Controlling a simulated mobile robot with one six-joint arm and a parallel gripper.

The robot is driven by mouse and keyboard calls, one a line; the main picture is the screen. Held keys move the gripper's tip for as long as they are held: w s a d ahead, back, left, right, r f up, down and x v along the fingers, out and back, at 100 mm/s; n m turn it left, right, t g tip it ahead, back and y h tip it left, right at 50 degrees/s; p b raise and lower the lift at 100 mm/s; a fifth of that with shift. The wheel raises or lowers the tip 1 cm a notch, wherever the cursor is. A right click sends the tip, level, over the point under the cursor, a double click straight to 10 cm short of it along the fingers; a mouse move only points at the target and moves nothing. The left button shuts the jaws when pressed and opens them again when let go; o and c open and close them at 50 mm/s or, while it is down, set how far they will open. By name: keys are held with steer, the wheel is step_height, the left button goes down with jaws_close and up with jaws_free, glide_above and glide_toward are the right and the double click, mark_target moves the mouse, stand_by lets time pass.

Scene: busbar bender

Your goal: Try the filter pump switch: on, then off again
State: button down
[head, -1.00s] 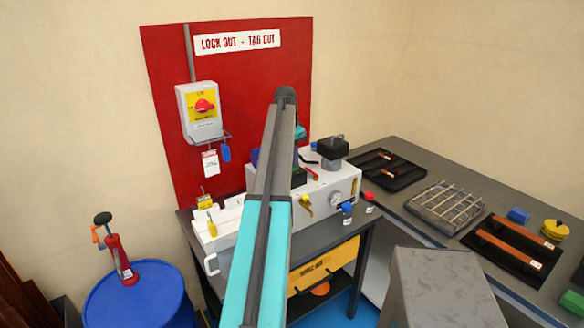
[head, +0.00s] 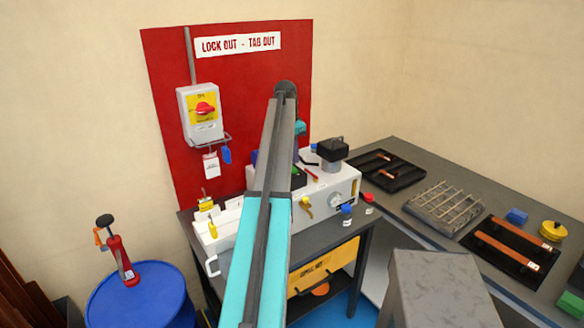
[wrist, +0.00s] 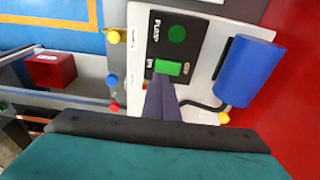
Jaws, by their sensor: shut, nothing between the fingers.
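The pump switch (wrist: 168,67) is a green rocker on a black panel (wrist: 192,50) lettered PUMP in the wrist view. A round dark green lamp (wrist: 177,34) sits on the same panel. I cannot tell whether the lamp is lit. My gripper (wrist: 161,82) is shut and empty, with its fingertips at the rocker's near edge. Whether they touch it I cannot tell. In the head view my arm hides the gripper and most of the panel on the white machine (head: 330,190).
A blue cylinder (wrist: 248,72) and a black cable (wrist: 200,106) lie right of the panel in the wrist view. Coloured knobs stand at its left. In the head view a red lockout board (head: 240,70) rises behind, and a grey bench (head: 410,170) with trays stands right.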

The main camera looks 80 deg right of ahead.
mark_target(294, 171)
steer(key=shift+r+p, duration=0.9)
steer(key=shift+r, duration=1.05)
